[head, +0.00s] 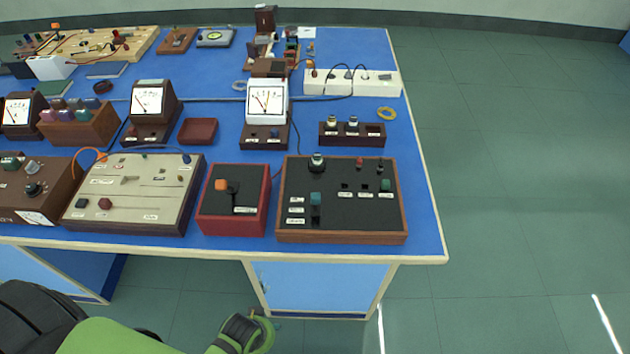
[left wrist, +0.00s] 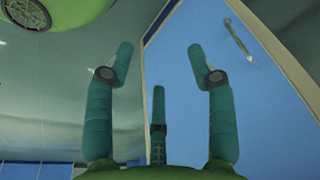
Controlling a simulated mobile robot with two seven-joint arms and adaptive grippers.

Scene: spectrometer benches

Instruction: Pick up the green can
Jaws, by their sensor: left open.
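I cannot make out a green can in either view. My left gripper (head: 266,328) is low at the bottom of the head view, in front of the bench and below its top. In the left wrist view the same gripper (left wrist: 160,58) has its teal fingers spread apart, with nothing between them. Beyond the fingers are the bench's blue cabinet panel (left wrist: 235,85) and a metal handle (left wrist: 242,42). My right gripper is in neither view.
The blue bench top (head: 425,232) carries a black-topped control box (head: 340,215), a red switch box (head: 245,215), a beige panel box (head: 135,205) and several meters. Its front edge is above my left gripper. Open green floor (head: 530,200) lies to the right.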

